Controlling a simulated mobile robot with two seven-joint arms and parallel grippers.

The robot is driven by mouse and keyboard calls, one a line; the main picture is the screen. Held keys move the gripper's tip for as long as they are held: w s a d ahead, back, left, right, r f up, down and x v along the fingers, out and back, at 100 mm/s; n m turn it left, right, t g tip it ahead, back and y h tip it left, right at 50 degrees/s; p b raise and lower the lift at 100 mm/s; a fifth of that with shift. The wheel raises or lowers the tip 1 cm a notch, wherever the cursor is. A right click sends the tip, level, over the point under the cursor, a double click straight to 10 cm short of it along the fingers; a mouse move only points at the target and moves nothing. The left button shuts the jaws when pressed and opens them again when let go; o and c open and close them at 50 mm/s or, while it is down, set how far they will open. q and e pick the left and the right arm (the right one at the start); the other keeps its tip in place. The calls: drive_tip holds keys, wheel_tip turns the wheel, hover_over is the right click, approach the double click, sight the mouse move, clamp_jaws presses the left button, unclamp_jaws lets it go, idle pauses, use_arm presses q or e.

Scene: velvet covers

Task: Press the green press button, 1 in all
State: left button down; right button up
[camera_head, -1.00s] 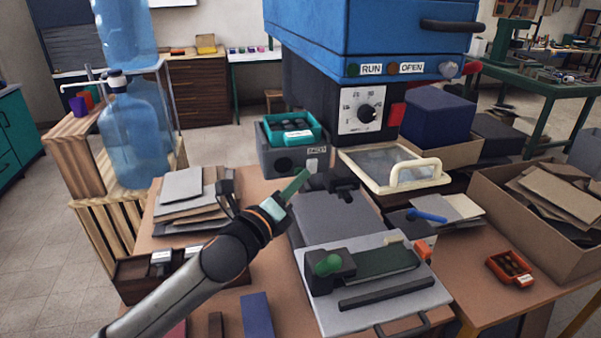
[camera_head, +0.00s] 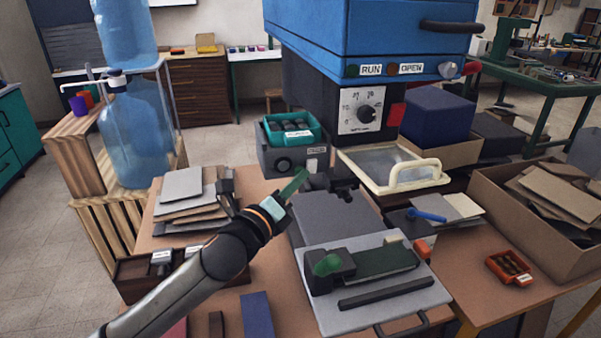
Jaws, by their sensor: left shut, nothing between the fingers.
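The blue press (camera_head: 370,35) stands at the back of the table. A small dark green button (camera_head: 352,70) sits beside the RUN label on its front. A brownish button (camera_head: 392,69) is beside the OPEN label. My left gripper (camera_head: 304,176) is shut and empty, low in front of the press. It is below and left of the RUN button, well apart from it. My right gripper is not in view.
A grey box with a teal tray (camera_head: 289,129) stands behind my left gripper. A cream-framed glass panel (camera_head: 388,168) lies right of it. Stacked grey sheets (camera_head: 183,199) lie left, and a cardboard box (camera_head: 545,215) stands right. A dial (camera_head: 366,112) is below the buttons.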

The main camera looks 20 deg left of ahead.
use_arm(q)
drive_tip(key=shift+s+d, duration=0.4)
drive_tip(key=shift+s, duration=0.25)
drive_tip(key=s+d, duration=0.2)
drive_tip(key=s+p, duration=0.1)
drive_tip(key=s, duration=0.1)
drive_tip(key=shift+s+d, duration=0.1)
drive_tip(key=shift+d, duration=0.3)
idle(0.5)
